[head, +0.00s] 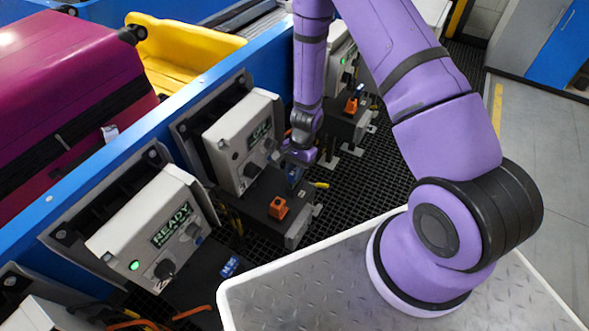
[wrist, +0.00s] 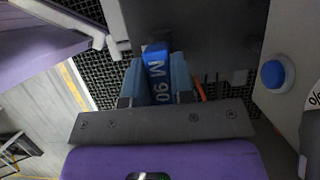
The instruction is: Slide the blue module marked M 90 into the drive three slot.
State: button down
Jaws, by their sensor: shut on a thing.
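The blue module marked M 90 (wrist: 155,62) is between the two fingers of my gripper (wrist: 160,75) in the wrist view, its white lettering facing the camera. Its far end is against or just over the edge of a dark block, and I cannot tell whether it has entered a slot. In the head view my gripper (head: 299,157) is low over the back end of the middle drive's dark block (head: 262,191). A bit of blue (head: 294,174) shows below it. No slot opening or drive number is readable, so I cannot tell which drive is three.
An orange module (head: 278,208) stands on the same block. The middle control box (head: 236,140) is close to the left. A READY box (head: 160,215) with a green lamp has a blue module (head: 229,266) before it. Another drive with an orange module (head: 351,105) is behind.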

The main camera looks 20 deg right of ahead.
jog(key=shift+f, duration=1.6)
jog(key=c, duration=0.9)
grip_release()
jog(key=v, duration=1)
jog(key=shift+d+r, duration=0.1)
jog(key=shift+r, duration=0.25)
jog(key=shift+w+r, duration=0.1)
jog(key=s+r+n+t, duration=0.2)
jog(key=r+n, duration=0.1)
jog(key=r, duration=1.2)
jog(key=s+r+n+t, duration=0.2)
jog(key=r+n, duration=0.1)
jog(key=r, duration=1.2)
jog(key=s+d+r+n+t+h, duration=0.1)
jog(key=s+r, duration=0.4)
jog(key=s, duration=0.1)
jog(key=s+d+r+n+t+h, duration=0.1)
jog(key=s+r+n, duration=0.1)
jog(key=s+r, duration=0.3)
jog(key=s+d+r+n+t+h, duration=0.1)
jog(key=s+r+t, duration=0.1)
jog(key=s+r, duration=0.3)
jog(key=shift+s+d+r+n+h, duration=0.15)
jog(key=shift+s+r+n+h, duration=0.05)
jog(key=shift+s, duration=0.7)
jog(key=shift+s+d+r+n+h, duration=0.15)
jog(key=shift+s+r+n+h, duration=0.05)
jog(key=shift+s, duration=0.7)
